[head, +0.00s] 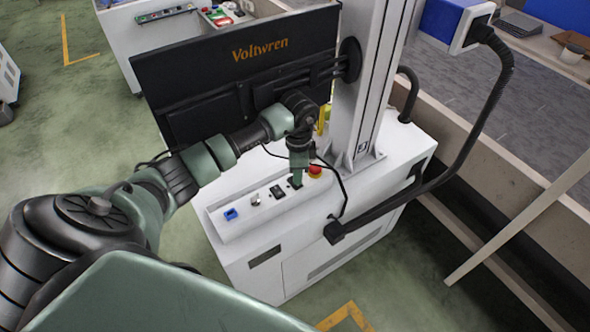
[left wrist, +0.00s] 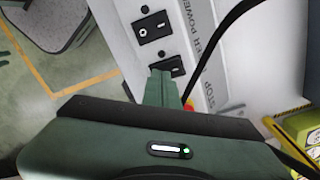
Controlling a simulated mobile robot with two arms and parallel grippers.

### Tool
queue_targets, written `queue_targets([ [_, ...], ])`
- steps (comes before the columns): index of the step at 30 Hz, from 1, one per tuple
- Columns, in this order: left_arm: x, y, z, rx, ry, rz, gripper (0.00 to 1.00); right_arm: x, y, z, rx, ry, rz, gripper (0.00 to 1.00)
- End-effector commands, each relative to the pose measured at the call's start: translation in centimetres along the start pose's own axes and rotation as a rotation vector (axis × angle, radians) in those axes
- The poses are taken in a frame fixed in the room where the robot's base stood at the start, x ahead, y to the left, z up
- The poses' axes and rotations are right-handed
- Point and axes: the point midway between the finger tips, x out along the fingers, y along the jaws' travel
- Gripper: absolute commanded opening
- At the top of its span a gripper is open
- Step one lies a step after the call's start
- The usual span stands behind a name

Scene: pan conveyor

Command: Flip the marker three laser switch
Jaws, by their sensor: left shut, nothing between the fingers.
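A white control panel (head: 240,222) on the machine carries a row of controls. I cannot tell the switch's position. My right gripper is not in view.
A red stop button (head: 315,170) sits just right of my gripper. A blue button (head: 231,214) and a silver knob (head: 255,200) lie to the left. A black monitor (head: 235,65) marked Voltwren, a white column (head: 368,90) and a hanging cable (head: 343,190) stand close by.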

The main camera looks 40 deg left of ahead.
Motion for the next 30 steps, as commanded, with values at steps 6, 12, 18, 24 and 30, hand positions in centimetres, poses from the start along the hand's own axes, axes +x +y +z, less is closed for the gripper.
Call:
queue_targets([
  [6,-2.3,0.0,0.0,0.0,0.0,-0.002,0.0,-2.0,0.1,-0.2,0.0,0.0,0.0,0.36],
  [12,-3.9,-0.1,0.0,0.0,0.0,-0.002,0.0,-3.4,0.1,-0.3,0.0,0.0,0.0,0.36],
  [18,-5.5,-0.1,0.0,0.0,0.001,-0.002,0.0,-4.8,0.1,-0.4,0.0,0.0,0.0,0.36],
  [24,-5.8,0.0,0.0,0.0,0.001,-0.001,0.0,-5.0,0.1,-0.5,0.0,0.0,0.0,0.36],
  [30,-5.8,-0.1,0.0,0.0,0.001,-0.002,0.0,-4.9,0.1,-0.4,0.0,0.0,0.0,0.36],
])
